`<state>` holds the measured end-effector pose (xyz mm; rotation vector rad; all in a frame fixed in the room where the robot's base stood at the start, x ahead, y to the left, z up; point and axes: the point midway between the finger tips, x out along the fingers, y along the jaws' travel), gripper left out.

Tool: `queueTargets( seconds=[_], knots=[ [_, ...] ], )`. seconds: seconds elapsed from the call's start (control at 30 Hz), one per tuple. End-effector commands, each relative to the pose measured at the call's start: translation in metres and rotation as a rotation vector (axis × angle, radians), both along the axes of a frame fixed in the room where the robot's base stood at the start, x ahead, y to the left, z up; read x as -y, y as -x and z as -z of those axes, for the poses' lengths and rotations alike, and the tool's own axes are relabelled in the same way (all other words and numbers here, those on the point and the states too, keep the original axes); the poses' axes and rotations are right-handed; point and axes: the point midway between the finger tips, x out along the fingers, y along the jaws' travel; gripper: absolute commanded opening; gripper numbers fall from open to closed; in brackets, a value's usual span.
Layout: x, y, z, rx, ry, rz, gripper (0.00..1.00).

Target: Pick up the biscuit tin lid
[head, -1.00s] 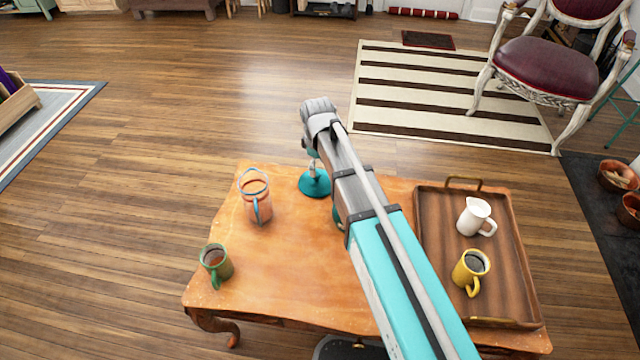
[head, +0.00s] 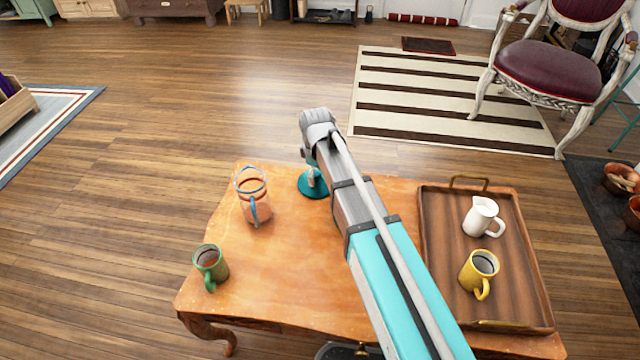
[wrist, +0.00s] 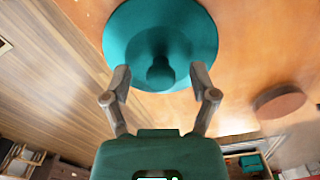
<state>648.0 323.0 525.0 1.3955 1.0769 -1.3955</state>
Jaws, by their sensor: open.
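The biscuit tin lid (head: 308,188), a teal disc with a round knob, lies on the far part of the orange wooden table (head: 270,270). My arm hides part of it in the head view. In the wrist view the lid (wrist: 130,45) is at the top, with its knob near the middle. My gripper (wrist: 160,76) is open, its fingers spread on either side of the knob and apart from it. Whether the fingertips touch the lid's rim cannot be told. In the head view my gripper is mostly hidden behind my arm.
A glass jug (head: 253,203) and a green mug (head: 207,270) stand left of the lid. A wooden tray (head: 450,285) on the right holds a white jug (head: 482,217) and a yellow mug (head: 474,273). A brown round thing (wrist: 278,101) shows in the wrist view.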

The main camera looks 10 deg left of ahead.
Motion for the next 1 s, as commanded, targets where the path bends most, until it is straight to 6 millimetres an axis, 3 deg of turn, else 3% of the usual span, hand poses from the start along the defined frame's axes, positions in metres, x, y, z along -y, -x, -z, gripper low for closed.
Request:
queueTargets(
  seconds=[0.3, 0.7, 1.0],
  knots=[
    [-0.0001, 0.0001, 0.0, 0.0, 0.0, 0.0, 0.75],
    [-0.0001, 0.0001, 0.0, 0.0, 0.0, 0.0, 0.03],
    [-0.0001, 0.0002, -0.0002, 0.0, 0.0, 0.0, 0.0]
  ],
)
